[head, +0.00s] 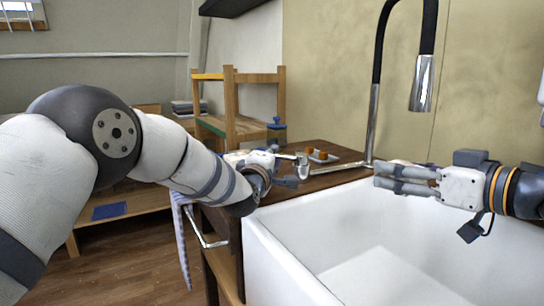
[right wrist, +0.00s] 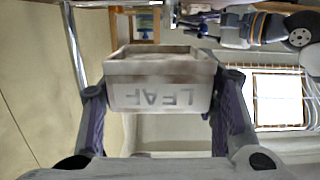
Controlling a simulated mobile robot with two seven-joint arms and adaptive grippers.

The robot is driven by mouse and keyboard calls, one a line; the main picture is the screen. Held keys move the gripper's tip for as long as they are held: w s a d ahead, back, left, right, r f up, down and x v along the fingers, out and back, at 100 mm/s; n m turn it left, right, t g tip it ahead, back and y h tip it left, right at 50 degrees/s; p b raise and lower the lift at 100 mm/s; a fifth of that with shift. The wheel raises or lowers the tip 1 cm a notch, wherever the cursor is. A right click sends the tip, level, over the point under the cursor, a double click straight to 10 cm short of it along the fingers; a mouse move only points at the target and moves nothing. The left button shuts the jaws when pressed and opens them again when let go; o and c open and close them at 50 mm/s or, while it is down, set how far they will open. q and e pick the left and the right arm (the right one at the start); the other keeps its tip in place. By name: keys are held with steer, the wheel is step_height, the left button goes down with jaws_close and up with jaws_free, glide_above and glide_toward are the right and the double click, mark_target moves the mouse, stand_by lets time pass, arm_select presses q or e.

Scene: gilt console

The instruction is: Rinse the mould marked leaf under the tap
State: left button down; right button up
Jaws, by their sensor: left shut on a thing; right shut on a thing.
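The mould marked leaf (right wrist: 158,82) is a pale, worn block with LEAF upside down on its face in the right wrist view. My right gripper (head: 382,179) is shut on it, with a finger on each side. In the head view the fingers mostly hide the mould. They are above the sink's far rim, below and left of the tap's spout (head: 422,84). The tap has a black hose and a chrome stem (head: 373,122). My left gripper (head: 298,175) is shut on the tap's metal lever (head: 335,168), left of the stem. No water stream shows.
The white sink (head: 300,252) lies below the right gripper. A small tray with orange-brown pieces (head: 318,155) sits on the wooden counter (head: 340,149) behind the left gripper. A wooden rack (head: 232,110) stands behind. A striped cloth (head: 181,235) hangs left of the sink.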

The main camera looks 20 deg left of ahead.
arm_select(q)
steer(key=shift+s+d+r+n+y, duration=0.15)
steer(key=shift+s+r+n+y, duration=0.2)
steer(key=shift+n+y, duration=0.45)
steer(key=shift+s+d+r+n+y, duration=0.1)
steer(key=shift+s+r+n+y, duration=0.25)
steer(key=shift+y, duration=0.75)
steer(key=c, duration=1.6)
jaws_free()
steer(key=shift+c, duration=0.2)
steer(key=shift+f, duration=0.15)
steer(key=shift+f, duration=0.2)
steer(key=shift+s+d+f, duration=0.1)
steer(key=shift+s, duration=0.2)
steer(key=v, duration=1.1)
steer(key=shift+s+d, duration=0.1)
steer(key=shift+s, duration=0.1)
